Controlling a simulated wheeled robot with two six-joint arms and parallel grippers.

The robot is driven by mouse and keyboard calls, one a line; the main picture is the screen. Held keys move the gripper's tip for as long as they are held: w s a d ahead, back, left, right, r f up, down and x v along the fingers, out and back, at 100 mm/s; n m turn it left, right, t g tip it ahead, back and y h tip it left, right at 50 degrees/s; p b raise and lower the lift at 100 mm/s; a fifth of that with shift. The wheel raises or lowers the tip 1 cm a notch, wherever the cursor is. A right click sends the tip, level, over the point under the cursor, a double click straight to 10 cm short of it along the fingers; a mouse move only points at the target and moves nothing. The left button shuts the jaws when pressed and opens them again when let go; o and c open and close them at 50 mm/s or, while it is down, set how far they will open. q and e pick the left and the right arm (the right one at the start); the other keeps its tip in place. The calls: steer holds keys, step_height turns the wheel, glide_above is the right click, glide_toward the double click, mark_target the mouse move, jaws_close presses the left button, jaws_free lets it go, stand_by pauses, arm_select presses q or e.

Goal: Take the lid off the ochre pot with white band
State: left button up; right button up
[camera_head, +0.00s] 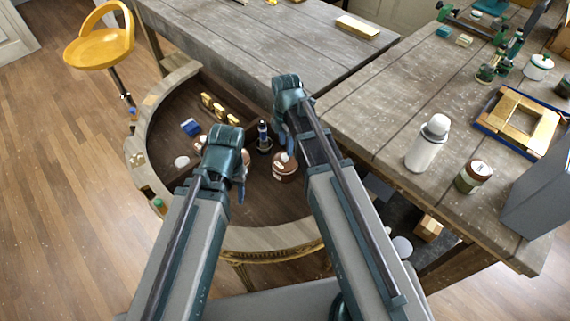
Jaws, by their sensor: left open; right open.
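A brown, ochre-toned pot (286,172) with a pale patch on its upper part stands on the dark top of the console. It looks like the ochre pot with white band, but its lid and band are too small to make out clearly. My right gripper (286,145) is open and points down just above and behind the pot, partly covering it; I cannot tell if they touch. My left gripper (241,180) is open and low over the console, left of the pot and apart from it. Another brownish item by the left gripper is mostly hidden.
The curved console (268,237) has a raised pale rim. On it are a dark bottle (263,136), a blue block (190,127), yellow pieces (213,106) and a white disc (182,162). A workbench at right holds a white bottle (427,143) and a jar (473,177).

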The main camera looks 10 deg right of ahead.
mark_target(285, 155)
step_height(285, 155, down, 5)
steer(key=b, duration=0.5)
steer(key=shift+s+a+f, duration=0.1)
steer(key=shift+s, duration=0.05)
jaws_close()
